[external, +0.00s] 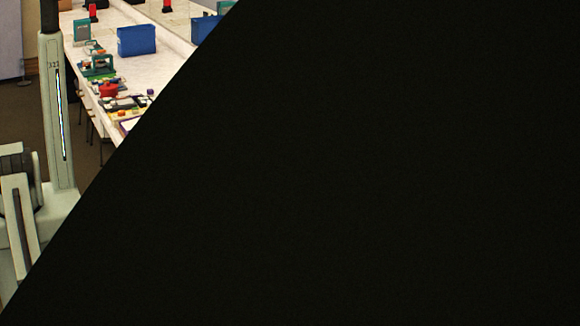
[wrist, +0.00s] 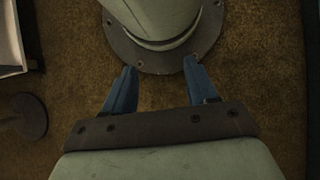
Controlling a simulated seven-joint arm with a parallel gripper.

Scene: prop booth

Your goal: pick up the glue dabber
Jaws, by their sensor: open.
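My gripper (wrist: 160,82) shows in the wrist view with its two blue fingers spread apart and nothing between them. It points at a brown floor and the round bolted foot of a pale green-grey column. I cannot make out a glue dabber in either view. In the external view a large black area hides most of the picture, and the small items on the white counter (external: 172,62) are too small to tell apart. My gripper does not show in the external view.
The counter holds a blue box (external: 136,40), a teal-framed item (external: 82,31), a red item (external: 108,90) and several small coloured things. In the wrist view a dark round base (wrist: 24,116) stands at the left, below a pale panel's dark edge.

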